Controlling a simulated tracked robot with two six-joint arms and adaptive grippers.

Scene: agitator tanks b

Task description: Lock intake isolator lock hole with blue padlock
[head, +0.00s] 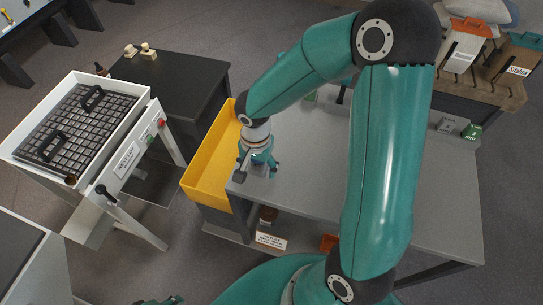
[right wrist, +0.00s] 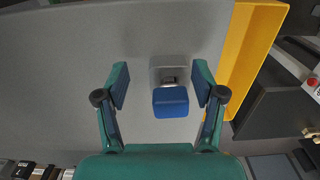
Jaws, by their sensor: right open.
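The blue padlock (right wrist: 171,102) shows in the right wrist view, in front of a small grey block (right wrist: 168,69) on the grey bench top. A bit of metal shows between padlock and block. My right gripper (right wrist: 159,91) is open, one finger on each side of the padlock, with visible gaps. In the head view my right gripper (head: 259,167) is over the left end of the bench and hides most of the padlock. A white machine (head: 147,150) at left has a black handle (head: 106,194) on its front. I cannot make out a lock hole.
A yellow tray (head: 205,165) adjoins the bench's left edge; it also shows in the wrist view (right wrist: 258,45). The grey bench top (head: 310,150) is largely clear. A dark table (head: 185,85) stands behind the tray. Tagged items (head: 465,45) sit on a rack at back right.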

